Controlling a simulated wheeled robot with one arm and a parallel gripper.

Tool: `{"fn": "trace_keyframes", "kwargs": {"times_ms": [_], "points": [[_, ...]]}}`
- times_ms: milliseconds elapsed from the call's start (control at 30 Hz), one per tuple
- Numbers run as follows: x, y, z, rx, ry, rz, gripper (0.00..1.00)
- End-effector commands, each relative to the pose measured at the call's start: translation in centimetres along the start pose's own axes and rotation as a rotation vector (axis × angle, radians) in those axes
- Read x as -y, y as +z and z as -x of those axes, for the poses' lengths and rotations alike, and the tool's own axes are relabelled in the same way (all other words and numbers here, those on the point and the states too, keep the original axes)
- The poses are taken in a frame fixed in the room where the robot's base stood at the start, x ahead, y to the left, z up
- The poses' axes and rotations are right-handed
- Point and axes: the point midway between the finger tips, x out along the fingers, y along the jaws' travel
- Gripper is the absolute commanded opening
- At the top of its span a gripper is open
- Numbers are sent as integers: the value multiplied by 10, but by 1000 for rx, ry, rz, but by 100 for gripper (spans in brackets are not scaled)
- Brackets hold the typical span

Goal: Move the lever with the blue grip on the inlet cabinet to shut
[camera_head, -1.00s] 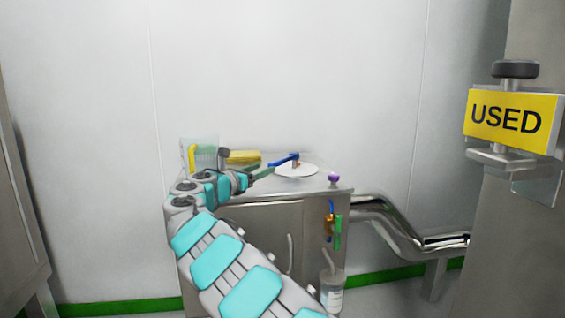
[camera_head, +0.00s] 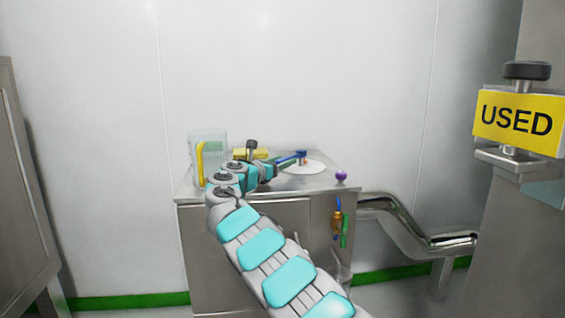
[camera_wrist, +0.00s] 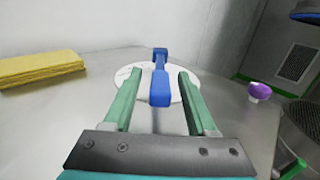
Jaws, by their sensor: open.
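The lever with the blue grip (camera_wrist: 160,88) stands over a round white plate (camera_wrist: 129,72) on top of the steel inlet cabinet (camera_head: 250,255). In the wrist view the grip points toward me, between the two green fingers of my gripper (camera_wrist: 161,92). The fingers are open, with a gap on each side of the grip; neither visibly touches it. In the head view the blue lever (camera_head: 292,157) shows just beyond my gripper (camera_head: 277,163), which is partly hidden by my own arm. Markings on the plate are too small to read.
A yellow sponge-like block (camera_wrist: 40,68) lies left of the plate. A clear container with a yellow item (camera_head: 208,160) stands at the cabinet's left. A purple knob (camera_head: 341,175) sits at the right. A steel pipe (camera_head: 405,222) runs right, near a yellow USED sign (camera_head: 516,121).

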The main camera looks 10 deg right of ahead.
Motion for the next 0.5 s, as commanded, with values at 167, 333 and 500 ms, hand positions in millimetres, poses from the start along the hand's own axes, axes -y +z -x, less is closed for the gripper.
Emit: {"fn": "trace_keyframes", "kwargs": {"times_ms": [167, 333, 500], "points": [[0, 0, 0, 0, 0, 0, 51], [0, 0, 0, -1, -1, 1, 32], [0, 0, 0, 0, -1, 1, 12]]}}
